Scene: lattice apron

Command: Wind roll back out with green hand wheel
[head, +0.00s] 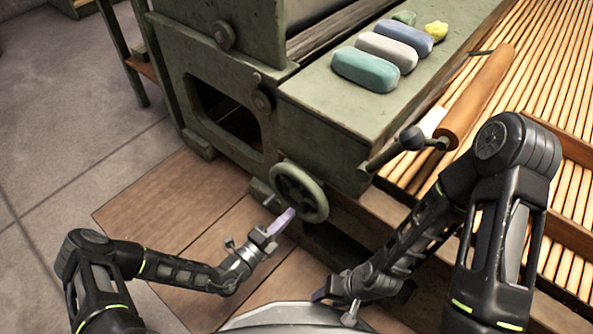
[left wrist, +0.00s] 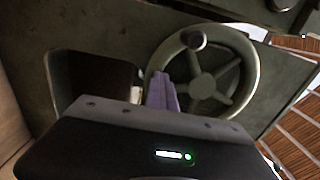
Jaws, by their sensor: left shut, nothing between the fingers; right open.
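The green hand wheel (head: 319,203) is mounted on the side of the green machine. In the left wrist view its spokes, rim (left wrist: 251,75) and a rounded knob (left wrist: 194,39) at the top of the rim show. My left gripper (head: 285,218) is shut and empty, its purple fingers just in front of the wheel's lower left. In the left wrist view the fingers (left wrist: 162,92) overlap the rim's left side; contact cannot be told. My right gripper (head: 336,295) is low in the head view, well below the wheel, its fingertips hard to make out. A dark roll (head: 343,27) is partly visible in the machine.
Several coloured blocks (head: 365,70) lie on the machine's green top. Wooden boards (head: 165,205) cover the floor below.

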